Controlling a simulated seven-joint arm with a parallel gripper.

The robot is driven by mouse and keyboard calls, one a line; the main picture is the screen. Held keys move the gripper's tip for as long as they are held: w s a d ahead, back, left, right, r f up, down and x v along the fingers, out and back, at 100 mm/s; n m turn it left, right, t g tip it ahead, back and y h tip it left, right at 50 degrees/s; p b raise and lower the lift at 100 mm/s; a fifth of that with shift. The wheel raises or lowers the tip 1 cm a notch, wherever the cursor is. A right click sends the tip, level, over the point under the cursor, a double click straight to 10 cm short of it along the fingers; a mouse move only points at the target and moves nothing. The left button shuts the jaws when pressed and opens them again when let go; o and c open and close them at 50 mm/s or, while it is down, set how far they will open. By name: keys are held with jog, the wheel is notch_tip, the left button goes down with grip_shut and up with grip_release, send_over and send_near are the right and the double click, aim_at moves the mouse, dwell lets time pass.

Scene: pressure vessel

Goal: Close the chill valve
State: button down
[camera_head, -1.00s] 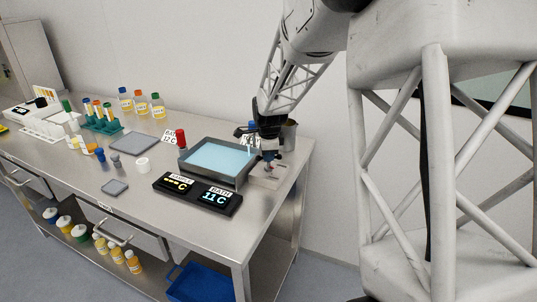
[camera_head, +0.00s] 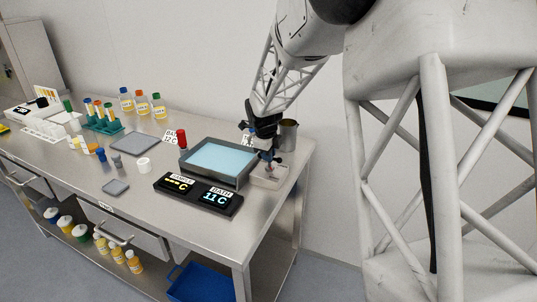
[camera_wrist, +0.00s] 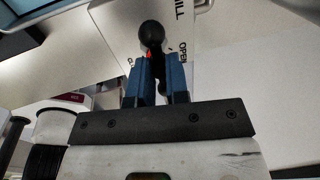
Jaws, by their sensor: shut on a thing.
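The chill valve is a pale box (camera_head: 268,178) at the right end of the bench, beside the bath (camera_head: 222,157). Its black ball-ended handle (camera_wrist: 151,35) shows in the wrist view, with a small red mark just below the ball. The panel (camera_wrist: 185,20) behind it carries lettering ending in "ILL" and the word "OPEN"; another label is mostly hidden by a finger. My gripper (camera_wrist: 160,72) has its blue fingers shut on the handle below the ball. In the head view my gripper (camera_head: 267,156) is low over the valve box, and the handle is hard to make out.
A display (camera_head: 198,193) in front of the bath reads BATH 11 C and dashes for SAMPLE. A red-topped item (camera_head: 181,138) stands at the bath's left. A metal beaker (camera_head: 288,135) stands close behind my gripper. The bench's front right corner is clear.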

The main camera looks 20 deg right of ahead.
jog(key=c, duration=1.1)
grip_release()
jog(key=shift+r, duration=0.1)
jog(key=r, duration=0.5)
jog(key=s+a+r, duration=0.1)
jog(key=r, duration=0.1)
jog(key=shift+r, duration=0.25)
jog(key=shift+s, duration=0.1)
jog(key=s+a+r+n, duration=0.35)
jog(key=s+n, duration=0.35)
jog(key=s, duration=0.3)
jog(key=s+a+r+n, duration=0.35)
jog(key=s+n, duration=0.25)
jog(key=s, duration=0.4)
jog(key=s+a+n, duration=0.1)
jog(key=s+n, duration=0.3)
jog(key=s, duration=0.2)
jog(key=s+a+f+n+y, duration=0.1)
jog(key=s+n, duration=0.4)
jog(key=s, duration=0.2)
jog(key=s+a+f+n+t, duration=0.1)
jog(key=s+n, duration=0.4)
jog(key=s, duration=0.2)
jog(key=shift+s+a, duration=0.2)
jog(key=shift+a, duration=0.05)
